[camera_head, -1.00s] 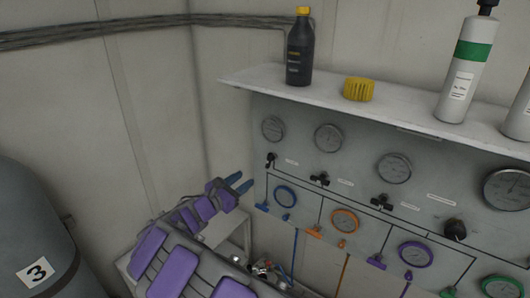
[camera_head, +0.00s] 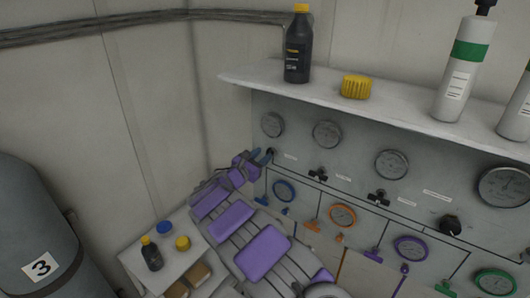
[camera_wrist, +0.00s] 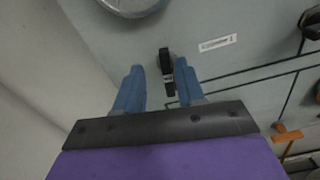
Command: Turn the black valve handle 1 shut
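The black valve handle 1 (camera_wrist: 166,68) is on the grey panel at its left end, below the leftmost gauge. In the wrist view it points roughly up and down, beside a small white label (camera_wrist: 218,43). My gripper (camera_wrist: 157,85) is open, with its blue fingertips on either side of the handle's lower part. I cannot tell whether the fingers touch it. In the head view my gripper (camera_head: 264,157) is at the panel's left end and mostly hides this handle.
Other black valve handles (camera_head: 318,174) sit to the right on the panel (camera_head: 300,160), with gauges above. A small table (camera_head: 150,260) stands lower left.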

